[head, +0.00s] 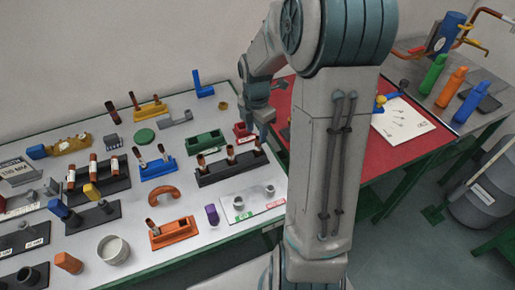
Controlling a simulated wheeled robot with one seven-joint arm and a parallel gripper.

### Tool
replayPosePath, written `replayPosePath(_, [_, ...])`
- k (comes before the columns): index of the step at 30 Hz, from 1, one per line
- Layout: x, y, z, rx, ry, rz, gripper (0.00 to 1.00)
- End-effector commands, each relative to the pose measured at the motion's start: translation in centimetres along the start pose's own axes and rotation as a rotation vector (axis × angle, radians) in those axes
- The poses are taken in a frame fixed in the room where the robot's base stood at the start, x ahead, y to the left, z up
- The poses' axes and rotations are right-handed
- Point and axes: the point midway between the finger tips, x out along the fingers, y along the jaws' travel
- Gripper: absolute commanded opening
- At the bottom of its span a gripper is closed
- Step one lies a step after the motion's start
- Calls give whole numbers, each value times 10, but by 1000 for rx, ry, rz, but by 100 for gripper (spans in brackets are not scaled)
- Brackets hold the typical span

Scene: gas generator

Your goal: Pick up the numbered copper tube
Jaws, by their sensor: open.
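Several copper-brown tubes stand in holders on the white table. One black rack holds tubes with white bands, such as this banded copper tube (93,165); any numbers are too small to read. A long black rack (232,172) holds more copper tubes, including a left tube (201,161), a middle tube (230,153) and a right tube (257,146). My gripper (262,132) is open, pointing down near this rack's right end, close above a red holder (243,131). Its fingertips are small and partly hard to make out. I cannot tell which tube is the numbered one.
Blue (158,170), orange (171,234) and green (205,141) holders stand nearby. A white cup (113,250) and a purple piece (212,214) are nearer the front. My arm hides part of the red table (395,165), which has bottles behind it.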

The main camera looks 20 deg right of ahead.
Motion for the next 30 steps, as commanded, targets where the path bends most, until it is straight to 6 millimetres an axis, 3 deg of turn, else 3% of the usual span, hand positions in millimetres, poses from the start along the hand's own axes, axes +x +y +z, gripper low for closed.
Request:
replayPosePath(10, [46,-3,4,-1,3,-3,45])
replayPosePath(19, [51,-3,4,1,1,0,45])
replayPosePath(24, [51,-3,4,1,1,0,2])
replayPosePath(30, [50,-2,4,1,1,1,3])
